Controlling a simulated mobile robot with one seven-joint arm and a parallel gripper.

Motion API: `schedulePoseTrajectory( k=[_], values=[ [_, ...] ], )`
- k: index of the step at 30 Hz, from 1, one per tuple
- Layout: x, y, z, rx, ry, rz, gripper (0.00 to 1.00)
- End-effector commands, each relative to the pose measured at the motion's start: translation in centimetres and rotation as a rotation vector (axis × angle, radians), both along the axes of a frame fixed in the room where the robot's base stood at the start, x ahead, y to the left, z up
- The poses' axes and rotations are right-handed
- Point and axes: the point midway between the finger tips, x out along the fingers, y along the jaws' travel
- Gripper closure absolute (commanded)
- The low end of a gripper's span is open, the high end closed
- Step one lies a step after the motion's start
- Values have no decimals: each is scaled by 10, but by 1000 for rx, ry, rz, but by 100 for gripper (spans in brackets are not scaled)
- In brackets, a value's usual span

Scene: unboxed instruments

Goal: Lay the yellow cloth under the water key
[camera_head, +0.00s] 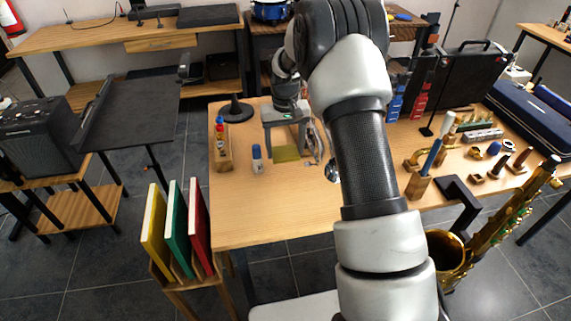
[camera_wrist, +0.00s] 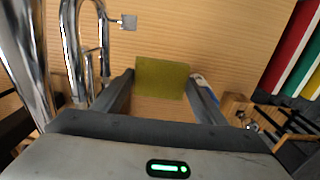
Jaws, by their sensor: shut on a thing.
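The yellow cloth (camera_head: 286,154) is a small olive-yellow rectangle at my gripper (camera_head: 287,140) above the wooden table. In the wrist view the cloth (camera_wrist: 162,76) lies between the two fingertips, and my gripper (camera_wrist: 160,82) is shut on it. A silver tubular instrument (camera_wrist: 70,45) stands just left of the gripper there, and its tubing (camera_head: 318,142) shows right of the gripper in the head view. A small grey square piece (camera_wrist: 128,21) sticks out from the tubing; I cannot tell if it is the water key. The cloth is apart from this piece.
A wooden rack with small bottles (camera_head: 222,150), a white bottle with a blue cap (camera_head: 257,160) and a black cone stand (camera_head: 236,110) are left of the gripper. The table front (camera_head: 270,205) is clear. Mouthpieces and a saxophone (camera_head: 490,235) are at right.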

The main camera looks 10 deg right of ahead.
Motion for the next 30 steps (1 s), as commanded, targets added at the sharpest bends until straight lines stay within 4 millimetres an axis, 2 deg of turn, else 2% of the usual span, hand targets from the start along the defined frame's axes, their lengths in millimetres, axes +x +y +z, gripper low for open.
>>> schedulePoseTrajectory(
  k=[1, 8, 16, 28, 29, 30],
  values=[
    [-1, 0, -10, 0, 3, 0, 55],
    [0, 0, -26, 0, 1, 0, 55],
    [0, 0, -64, 0, 1, 0, 55],
    [0, 0, -71, 0, 0, 0, 55],
    [0, 0, -70, 0, -1, 0, 31],
    [0, 0, -69, 0, -1, 0, 27]
  ],
)
